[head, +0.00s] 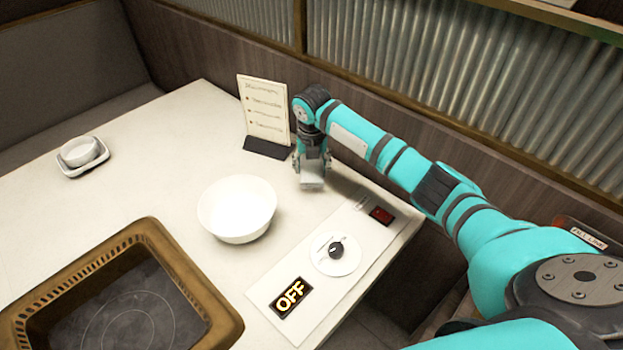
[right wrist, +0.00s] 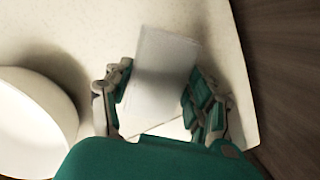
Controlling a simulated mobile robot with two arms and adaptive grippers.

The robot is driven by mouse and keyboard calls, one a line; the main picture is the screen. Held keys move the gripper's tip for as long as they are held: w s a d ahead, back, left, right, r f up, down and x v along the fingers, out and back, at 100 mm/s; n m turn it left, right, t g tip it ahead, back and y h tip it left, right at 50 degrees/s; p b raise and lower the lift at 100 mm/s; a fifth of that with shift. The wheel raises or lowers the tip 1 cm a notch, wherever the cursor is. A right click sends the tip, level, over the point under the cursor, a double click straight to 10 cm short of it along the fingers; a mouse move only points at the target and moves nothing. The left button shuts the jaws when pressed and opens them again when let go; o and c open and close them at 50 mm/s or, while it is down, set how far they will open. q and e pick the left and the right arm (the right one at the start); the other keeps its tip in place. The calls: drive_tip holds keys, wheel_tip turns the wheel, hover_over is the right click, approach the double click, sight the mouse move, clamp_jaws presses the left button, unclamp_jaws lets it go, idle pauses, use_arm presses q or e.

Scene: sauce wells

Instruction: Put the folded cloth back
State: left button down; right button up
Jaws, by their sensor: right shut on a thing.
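My right gripper (head: 311,168) points down over the back right of the table and is shut on the folded cloth (head: 312,184). The cloth is a small, pale, flat rectangle. In the right wrist view the cloth (right wrist: 162,80) sits between the two fingers of the gripper (right wrist: 158,102), sticking out past the fingertips. I cannot tell whether its lower edge touches the table. My left gripper is not in view.
A white bowl (head: 237,208) stands just left of the gripper. A menu card (head: 264,112) stands behind it. A control panel (head: 285,328) with a knob lies in front, right of the grill (head: 190,275). The left table middle is clear.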

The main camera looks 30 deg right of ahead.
sight(312, 178)
drive_tip(key=shift+f, duration=2.3)
drive_tip(key=shift+f, duration=0.1)
drive_tip(key=o, duration=1.1)
drive_tip(key=r, duration=0.4)
drive_tip(key=s+r, duration=0.1)
drive_tip(key=r, duration=0.7)
drive_tip(key=shift+s+a+r, duration=0.1)
drive_tip(key=shift+s+a, duration=0.25)
drive_tip(key=shift+a, duration=0.05)
